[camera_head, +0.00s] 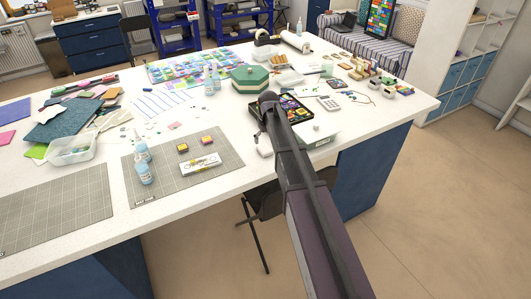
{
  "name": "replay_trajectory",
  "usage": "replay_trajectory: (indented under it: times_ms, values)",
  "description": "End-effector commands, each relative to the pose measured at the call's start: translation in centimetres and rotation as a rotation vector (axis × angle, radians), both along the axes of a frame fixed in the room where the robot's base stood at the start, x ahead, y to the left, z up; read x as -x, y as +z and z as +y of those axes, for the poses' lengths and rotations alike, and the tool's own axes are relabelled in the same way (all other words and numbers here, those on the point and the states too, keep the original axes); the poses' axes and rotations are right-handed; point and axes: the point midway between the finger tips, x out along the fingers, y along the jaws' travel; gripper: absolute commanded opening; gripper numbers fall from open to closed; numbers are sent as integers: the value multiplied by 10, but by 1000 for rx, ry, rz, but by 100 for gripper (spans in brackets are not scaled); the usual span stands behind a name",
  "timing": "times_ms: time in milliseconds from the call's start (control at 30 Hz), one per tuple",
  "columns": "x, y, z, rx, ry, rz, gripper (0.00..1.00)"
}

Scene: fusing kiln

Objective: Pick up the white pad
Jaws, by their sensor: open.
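I cannot single out the white pad for certain. A small white object (265,146) lies near the front edge of the table, just left of my arm. A flat white pack with dark and yellow print (201,164) lies on the right grey cutting mat (217,141). My arm rises from the lower right across the front edge, with its dark joint above the table. My gripper cannot be made out; it appears hidden behind the arm.
The white table (100,240) is crowded. A green box (250,78), a black tray (291,110) and a clear tub (72,150) stand nearby. The left mat (60,205) is bare. A dark chair (262,203) stands at the front edge.

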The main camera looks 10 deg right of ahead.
Motion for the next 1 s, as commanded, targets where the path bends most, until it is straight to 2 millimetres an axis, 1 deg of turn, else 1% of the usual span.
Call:
replay_trajectory:
  times_ms: [300, 467, 667, 1000]
  values:
    - [0, 0, 0, 0, 0, 0, 100]
    - [0, -4, 0, 0, -1, 0, 100]
    - [0, -16, 0, 0, -1, 0, 100]
    - [-2, -42, 1, 0, -1, 0, 100]
